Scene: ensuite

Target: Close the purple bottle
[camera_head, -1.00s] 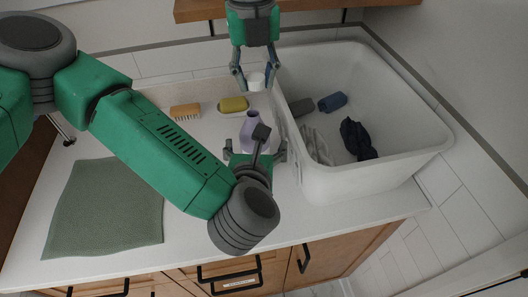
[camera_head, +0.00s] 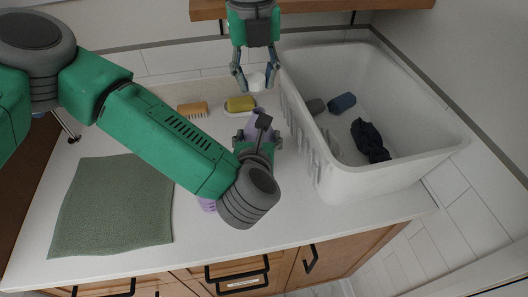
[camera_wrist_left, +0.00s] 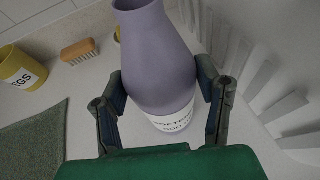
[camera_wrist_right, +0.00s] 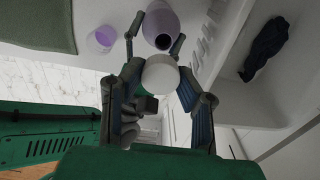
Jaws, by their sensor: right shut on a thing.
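The purple bottle (camera_head: 257,121) stands upright on the counter beside the white basin, partly hidden by my left gripper (camera_head: 258,139). In the left wrist view the bottle (camera_wrist_left: 158,60) is between the two spread fingers, with a white label low on it. In the right wrist view its mouth (camera_wrist_right: 163,41) is dark and uncovered. My right gripper (camera_head: 256,82) is shut on a white cap (camera_head: 257,80), held apart from the bottle, beyond it in the head view. The cap (camera_wrist_right: 160,73) also shows in the right wrist view.
The white basin (camera_head: 345,185) at right holds dark cloths. A brush (camera_head: 193,109) and a yellow item on a dish (camera_head: 240,104) lie behind. A green mat (camera_head: 110,205) lies left. A translucent purple cup (camera_wrist_right: 102,39) stands near the bottle, mostly hidden by my arm in the head view.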

